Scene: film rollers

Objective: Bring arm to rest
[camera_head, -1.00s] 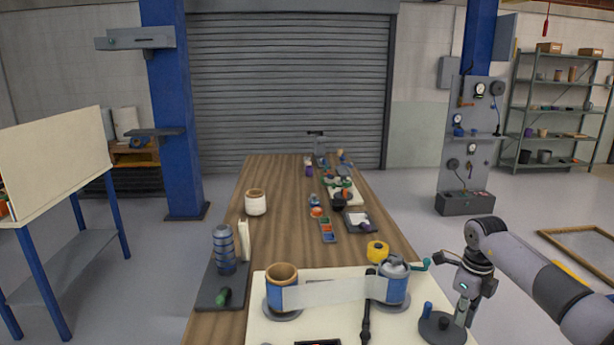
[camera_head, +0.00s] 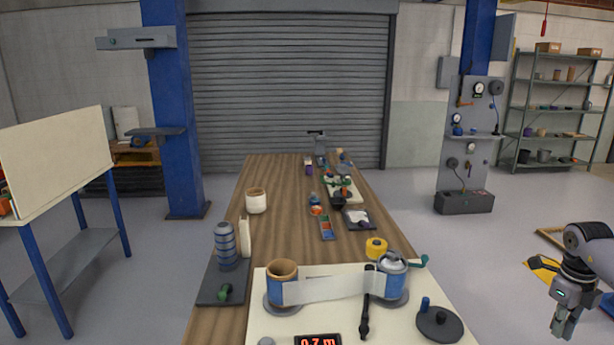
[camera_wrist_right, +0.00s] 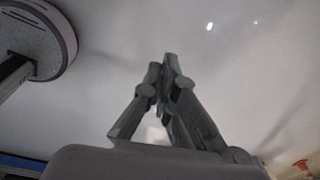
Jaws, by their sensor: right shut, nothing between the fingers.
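My right gripper (camera_head: 562,328) hangs at the lower right of the head view, off the right side of the table and pointing down. Its fingers are shut with nothing between them. In the right wrist view the fingers (camera_wrist_right: 168,65) meet above a plain grey floor. My right arm comes in from the right edge of the head view. My left gripper is not in view.
A wooden table (camera_head: 275,200) carries a white board with two film rollers (camera_head: 282,280) (camera_head: 393,275), a white film strip between them, and a dark disc with a blue peg (camera_head: 440,322). A yellow roll (camera_head: 376,247) sits behind. Grey floor lies right of the table.

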